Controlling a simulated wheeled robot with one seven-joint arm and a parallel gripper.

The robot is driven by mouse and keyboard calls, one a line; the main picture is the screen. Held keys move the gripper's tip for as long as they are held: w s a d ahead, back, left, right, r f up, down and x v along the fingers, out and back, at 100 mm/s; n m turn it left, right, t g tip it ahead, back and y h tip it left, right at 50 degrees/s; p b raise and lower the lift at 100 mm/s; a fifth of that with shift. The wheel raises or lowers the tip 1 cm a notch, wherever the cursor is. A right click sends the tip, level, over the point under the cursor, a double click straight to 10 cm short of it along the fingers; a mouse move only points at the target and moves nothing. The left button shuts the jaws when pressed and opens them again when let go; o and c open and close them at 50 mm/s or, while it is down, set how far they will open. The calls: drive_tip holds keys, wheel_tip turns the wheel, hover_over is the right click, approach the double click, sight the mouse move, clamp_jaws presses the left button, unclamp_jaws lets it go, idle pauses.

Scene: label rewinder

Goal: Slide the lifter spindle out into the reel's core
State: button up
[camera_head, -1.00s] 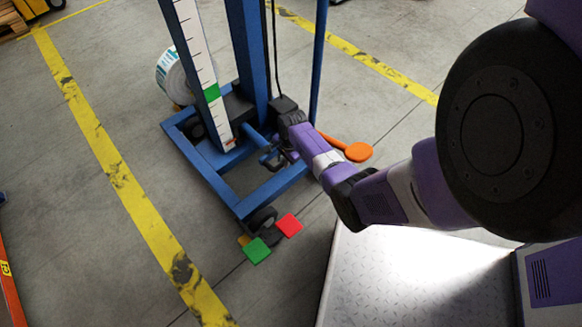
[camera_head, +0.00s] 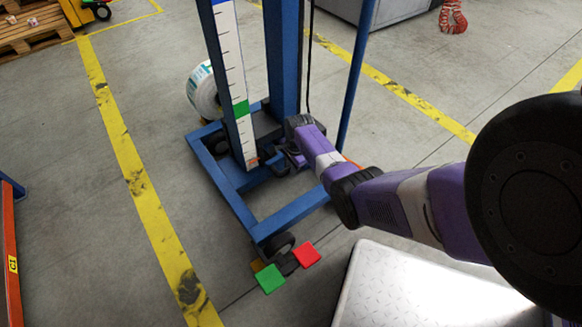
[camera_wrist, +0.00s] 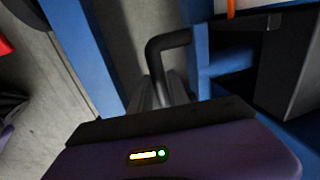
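The blue lifter (camera_head: 285,212) stands on the floor, with an upright mast and a white scale with a green marker. The white label reel (camera_head: 201,92) is behind the mast at the left, partly hidden by it; its core is not visible. A black bent handle (camera_wrist: 168,42) is at the lifter in the wrist view, and it shows small beside the mast foot in the head view (camera_head: 277,160). My gripper (camera_wrist: 164,92) has its fingers close together around the handle's lower part. The spindle's far end is hidden behind the mast.
Red (camera_head: 307,254) and green (camera_head: 269,278) pads sit at the lifter's near corner by a caster. A silver tread-plate surface (camera_head: 375,275) is at lower right. An orange rack (camera_head: 10,250) stands at far left. The floor left of the lifter is clear.

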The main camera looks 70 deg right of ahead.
drive_tip(key=shift+o, duration=0.6)
drive_tip(key=shift+w+d+r, duration=0.15)
drive_tip(key=shift+w, duration=0.1)
wheel_tip(320, 180, up, 8)
drive_tip(key=s+p, duration=0.1)
drive_tip(key=p, duration=0.4)
drive_tip(key=shift+s+a+f, duration=0.2)
drive_tip(key=shift+a+f, duration=0.05)
drive_tip(key=shift+a, duration=0.15)
